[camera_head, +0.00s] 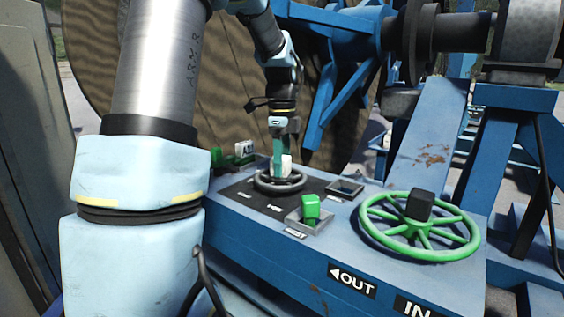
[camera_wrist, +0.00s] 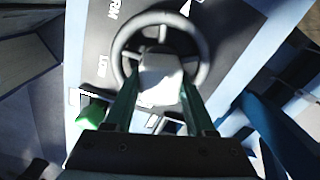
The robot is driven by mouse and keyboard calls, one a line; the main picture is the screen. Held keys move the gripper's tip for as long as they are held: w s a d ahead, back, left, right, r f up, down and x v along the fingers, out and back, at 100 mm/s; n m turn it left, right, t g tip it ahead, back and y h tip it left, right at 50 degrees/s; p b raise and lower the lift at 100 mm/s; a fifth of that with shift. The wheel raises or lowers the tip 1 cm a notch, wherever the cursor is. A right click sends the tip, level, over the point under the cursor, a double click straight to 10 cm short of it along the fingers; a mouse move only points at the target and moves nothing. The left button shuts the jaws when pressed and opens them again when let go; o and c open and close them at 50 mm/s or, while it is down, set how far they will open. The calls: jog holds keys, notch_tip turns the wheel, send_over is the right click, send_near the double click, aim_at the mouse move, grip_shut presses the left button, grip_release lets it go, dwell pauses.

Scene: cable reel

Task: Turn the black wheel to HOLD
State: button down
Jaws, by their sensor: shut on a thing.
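The black wheel (camera_head: 262,186) is a small dark ring lying flat on a black panel of the blue console. It also shows in the wrist view (camera_wrist: 203,72), with a white block (camera_wrist: 160,78) over its middle. My gripper (camera_head: 281,154) comes down from above, its two green fingers on either side of the white block, shut on it. The fingers and block hide the hub and the wheel's near side in the wrist view. White labels are printed around the wheel; one reads LOW (camera_wrist: 103,68). I cannot make out a HOLD label.
A green switch block (camera_head: 310,207) stands in a square frame just right of the wheel. An empty square frame (camera_head: 345,188) lies behind it. A larger green handwheel (camera_head: 420,228) with a black knob is further right. Other green levers (camera_head: 220,158) stand left. A big cable reel is behind.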

jog(key=shift+d, duration=0.1)
jog(key=shift+c, duration=1.2)
grip_release()
jog(key=shift+r, duration=0.15)
notch_tip(320, 180, up, 11)
jog(key=shift+f+b, duration=0.2)
jog(key=shift+b, duration=0.85)
